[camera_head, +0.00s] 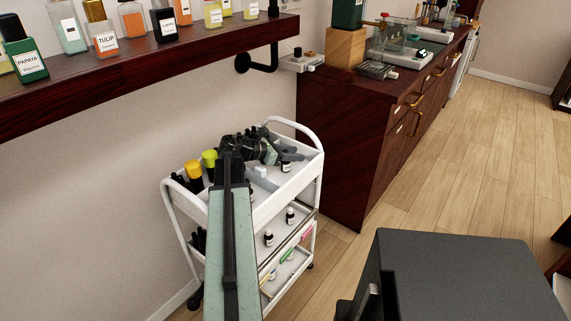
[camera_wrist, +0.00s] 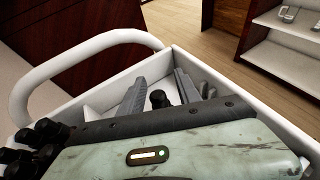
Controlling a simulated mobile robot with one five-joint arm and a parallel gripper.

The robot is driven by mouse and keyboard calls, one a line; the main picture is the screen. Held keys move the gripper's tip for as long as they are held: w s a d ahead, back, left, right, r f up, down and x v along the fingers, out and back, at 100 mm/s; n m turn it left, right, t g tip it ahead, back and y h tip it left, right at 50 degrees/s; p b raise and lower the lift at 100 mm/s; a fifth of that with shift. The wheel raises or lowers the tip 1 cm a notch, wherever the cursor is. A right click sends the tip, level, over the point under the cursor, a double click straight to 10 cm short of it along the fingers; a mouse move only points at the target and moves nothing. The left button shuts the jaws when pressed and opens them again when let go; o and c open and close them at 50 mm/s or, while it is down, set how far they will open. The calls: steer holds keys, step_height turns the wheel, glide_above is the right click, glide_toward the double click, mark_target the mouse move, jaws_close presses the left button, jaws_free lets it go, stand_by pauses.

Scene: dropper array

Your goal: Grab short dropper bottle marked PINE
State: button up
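My gripper (camera_head: 280,153) reaches over the top tray of a white trolley (camera_head: 290,186). In the wrist view its two grey fingers (camera_wrist: 158,88) are apart. A black dropper top (camera_wrist: 158,98) shows between them, with a gap on each side; its bottle is mostly hidden by my gripper's body. In the head view a small dark bottle with a white label (camera_head: 286,167) stands at the fingers. Its label is too small to read, so I cannot tell whether it says PINE. Several more black dropper tops (camera_wrist: 32,140) stand at the left of the wrist view.
Yellow-capped (camera_head: 194,172) and lime-capped (camera_head: 209,160) bottles stand in the tray's left part. Small dropper bottles (camera_head: 269,237) stand on the trolley's middle shelf. A wall shelf (camera_head: 150,58) holds labelled bottles. A dark cabinet (camera_head: 340,140) stands beside the trolley.

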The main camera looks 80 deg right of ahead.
jaws_close()
step_height(320, 180, up, 10)
steer(key=p, duration=1)
steer(key=shift+r, duration=0.15)
